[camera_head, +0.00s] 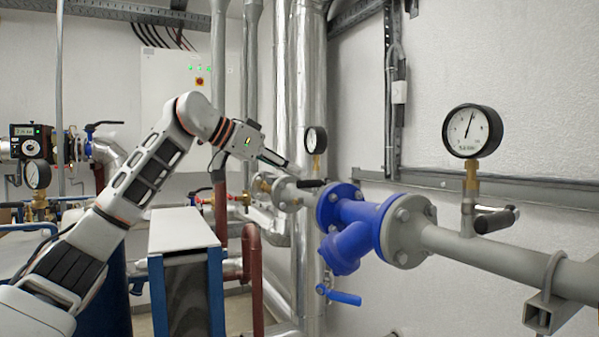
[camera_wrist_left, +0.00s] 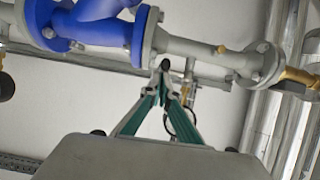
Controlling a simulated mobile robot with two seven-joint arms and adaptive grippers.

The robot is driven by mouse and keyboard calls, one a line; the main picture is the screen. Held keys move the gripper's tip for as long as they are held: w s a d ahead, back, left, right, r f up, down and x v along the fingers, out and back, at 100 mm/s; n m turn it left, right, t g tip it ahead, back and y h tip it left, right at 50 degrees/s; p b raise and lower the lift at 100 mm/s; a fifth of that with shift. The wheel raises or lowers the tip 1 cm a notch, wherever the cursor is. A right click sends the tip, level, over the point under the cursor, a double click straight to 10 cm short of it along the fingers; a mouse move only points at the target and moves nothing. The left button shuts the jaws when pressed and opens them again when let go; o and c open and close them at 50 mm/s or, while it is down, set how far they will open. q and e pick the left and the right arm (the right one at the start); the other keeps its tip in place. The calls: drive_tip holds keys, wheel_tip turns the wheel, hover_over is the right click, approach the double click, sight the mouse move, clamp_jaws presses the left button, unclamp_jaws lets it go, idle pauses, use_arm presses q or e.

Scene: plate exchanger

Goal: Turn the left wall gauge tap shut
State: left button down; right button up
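The left wall gauge (camera_head: 316,140) has a white dial and sits on a brass stem above the pipe. Its tap has a black lever grip (camera_head: 311,183), lying roughly level across the pipe just left of the blue valve. My left gripper (camera_head: 287,164) reaches in from the left, its fingers ending close to the grip's left end. In the left wrist view, the fingertips (camera_wrist_left: 165,70) are together, with a small black end of the grip (camera_wrist_left: 166,63) just beyond them. I see no grip held between them. The gauge is partly hidden behind the fingers there. My right gripper is not in view.
A blue flanged valve (camera_head: 355,226) stands right of the tap, with a blue lever (camera_head: 344,298) below. A second wall gauge (camera_head: 472,131) with its own black grip (camera_head: 496,220) is farther right. Shiny vertical pipes (camera_head: 307,80) rise behind my gripper.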

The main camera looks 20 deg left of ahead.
use_arm(q)
drive_tip(key=v, duration=1.1)
